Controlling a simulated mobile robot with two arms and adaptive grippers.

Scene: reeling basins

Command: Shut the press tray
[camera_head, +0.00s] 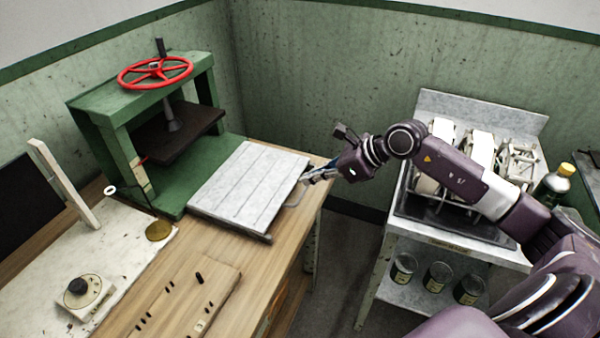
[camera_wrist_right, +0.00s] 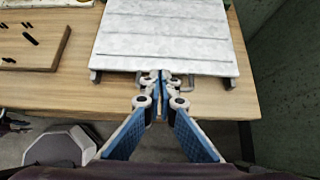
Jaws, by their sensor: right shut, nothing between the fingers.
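The press tray (camera_head: 252,188) is a pale grooved board pulled out to the right of the green press (camera_head: 150,130) in the head view, lying over the wooden table. Its wire handle (camera_head: 297,192) is on the near right edge. In the right wrist view the tray (camera_wrist_right: 165,35) fills the upper middle, with part of its handle (camera_wrist_right: 192,84) showing behind the fingers. My right gripper (camera_head: 306,180) is shut and empty at the handle; its fingertips (camera_wrist_right: 163,80) meet at the tray's edge. Whether they touch the handle I cannot tell. My left gripper is out of view.
The red wheel (camera_head: 155,72) tops the press. A wooden board with small black pegs (camera_head: 180,295) and a dial box (camera_head: 84,292) are at the near left. A metal stand (camera_head: 450,255) with white machinery and several cans stands at the right, across a floor gap.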

